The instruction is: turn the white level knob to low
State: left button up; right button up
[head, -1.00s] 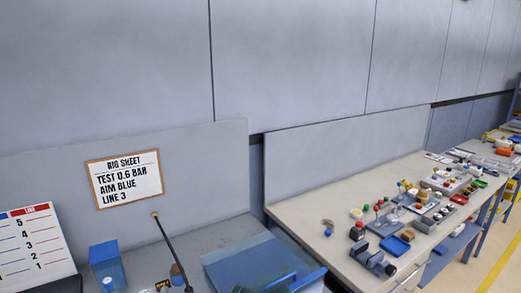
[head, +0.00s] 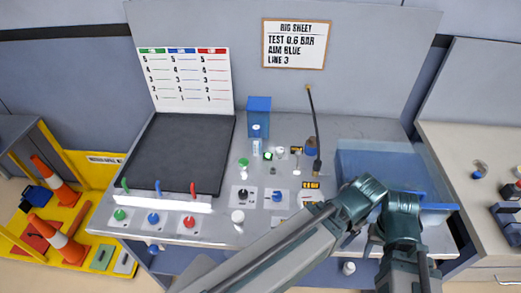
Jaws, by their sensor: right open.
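Small controls stand on the grey bench in the head view. A white round knob-like piece (head: 237,217) stands near the bench's front; I cannot tell for sure that it is the level knob, and its setting is too small to read. Behind it are a black knob (head: 243,194) and a blue knob (head: 277,196) on pale plates. My right arm crosses the front right of the bench. My right gripper (head: 358,242) is open, apart from the white piece and largely hidden by the arm links; its fingertips are unclear. My left gripper is not in view.
Green (head: 120,214), blue (head: 153,218) and red (head: 189,221) knobs sit at the front left, below a dark panel (head: 185,150). A thin upright rod (head: 314,120) and a blue tray (head: 365,165) stand to the right. A level chart (head: 187,80) leans at the back.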

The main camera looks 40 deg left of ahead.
aim_at(279, 151)
jog(key=u, duration=1.25)
